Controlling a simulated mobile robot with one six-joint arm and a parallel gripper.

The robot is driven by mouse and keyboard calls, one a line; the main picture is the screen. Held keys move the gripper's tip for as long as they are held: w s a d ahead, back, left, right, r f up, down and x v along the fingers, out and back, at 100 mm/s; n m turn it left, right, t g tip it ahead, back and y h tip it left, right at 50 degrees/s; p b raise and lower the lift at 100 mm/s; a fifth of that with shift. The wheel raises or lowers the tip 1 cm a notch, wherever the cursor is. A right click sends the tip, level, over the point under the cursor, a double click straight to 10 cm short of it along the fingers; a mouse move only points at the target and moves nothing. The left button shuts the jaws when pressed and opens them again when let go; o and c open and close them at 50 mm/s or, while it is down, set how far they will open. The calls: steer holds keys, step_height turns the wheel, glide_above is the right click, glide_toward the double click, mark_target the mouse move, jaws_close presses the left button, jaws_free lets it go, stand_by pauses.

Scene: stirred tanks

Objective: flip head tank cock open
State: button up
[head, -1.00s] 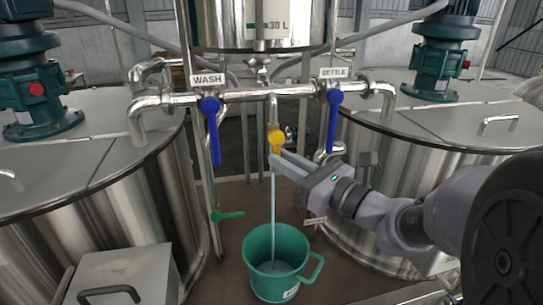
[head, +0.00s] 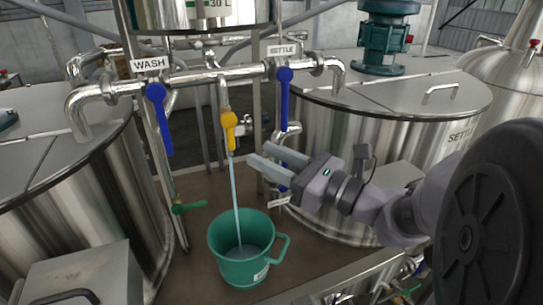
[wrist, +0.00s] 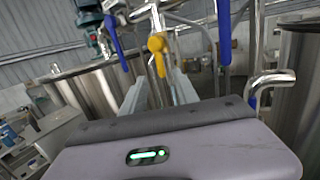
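The head tank (head: 160,14), a steel vessel marked 30 L, shows at the top of the head view. A pipe runs below it, with a yellow-handled cock (head: 229,130) on its downward outlet. The yellow handle points down, and a thin stream falls from the outlet into a green bucket (head: 215,240). My gripper (head: 262,157) is right of the yellow cock, apart from it, with its two fingers separated and empty. In the wrist view, the yellow handle (wrist: 157,50) appears beyond the gap between the fingers (wrist: 158,92). Which handle is the head tank cock is not labelled.
Blue handles hang down below the WASH sign (head: 151,64) and the SETTLE sign (head: 284,49). Large steel tanks stand left and right.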

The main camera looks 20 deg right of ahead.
steer(key=r+b+v, duration=0.1)
steer(key=v, duration=0.9)
steer(key=shift+s+f, duration=0.15)
steer(key=shift+f, duration=0.35)
steer(key=shift+d, duration=0.1)
steer(key=s+a+f+n+g+b, duration=0.3)
steer(key=a+f+n+g+b, duration=0.15)
steer(key=a+f, duration=0.3)
steer(key=s+a+f+n+g+b, duration=0.2)
steer(key=a+f+n+g+b, duration=0.1)
steer(key=a+f+n+g, duration=0.4)
steer(key=s+f+n+t+h+b, duration=0.1)
steer(key=s+f+n+h+b, duration=0.2)
steer(key=f+n+h+b, duration=0.4)
step_height(320, 180, down, 6)
steer(key=n+h, duration=0.1)
steer(key=n, duration=0.5)
steer(key=shift+s+d+h+b, duration=0.3)
steer(key=shift+s+d+b, duration=0.05)
